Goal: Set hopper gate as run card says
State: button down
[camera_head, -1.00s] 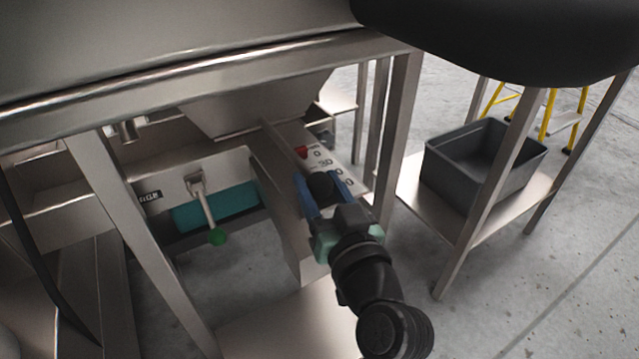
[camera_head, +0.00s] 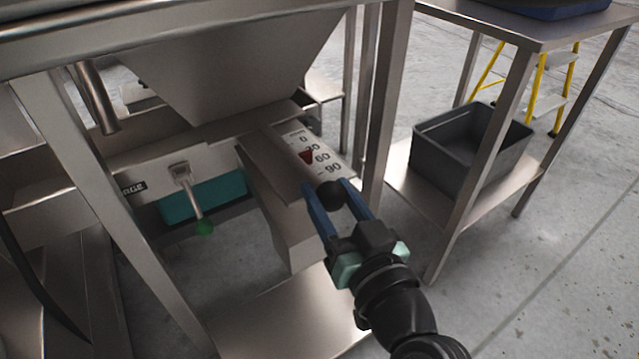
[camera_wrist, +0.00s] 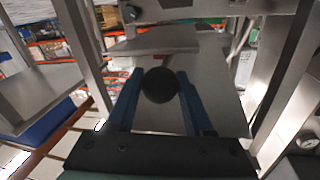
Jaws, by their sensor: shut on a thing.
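The hopper (camera_head: 240,75) is a steel funnel under the frame. Below it, the slide gate plate (camera_head: 275,158) carries a printed scale (camera_head: 318,155) marked 0, 30, 60 and 90. A red pointer (camera_head: 306,155) lies beside the scale between 30 and 60; I cannot tell its exact reading. My gripper (camera_head: 338,190) has its blue fingers shut around the round black knob (camera_head: 330,194) at the plate's outer end. The wrist view shows the same knob (camera_wrist: 160,85) between both fingers. No readable run card shows.
Steel frame legs (camera_head: 120,220) stand left and right of the gate. A grey crate (camera_head: 430,150) sits on a low shelf at right, with a yellow ladder behind.

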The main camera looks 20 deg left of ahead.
jog(key=shift+c, duration=1.5)
grip_release()
jog(key=p+v, duration=0.3)
jog(key=v, duration=1)
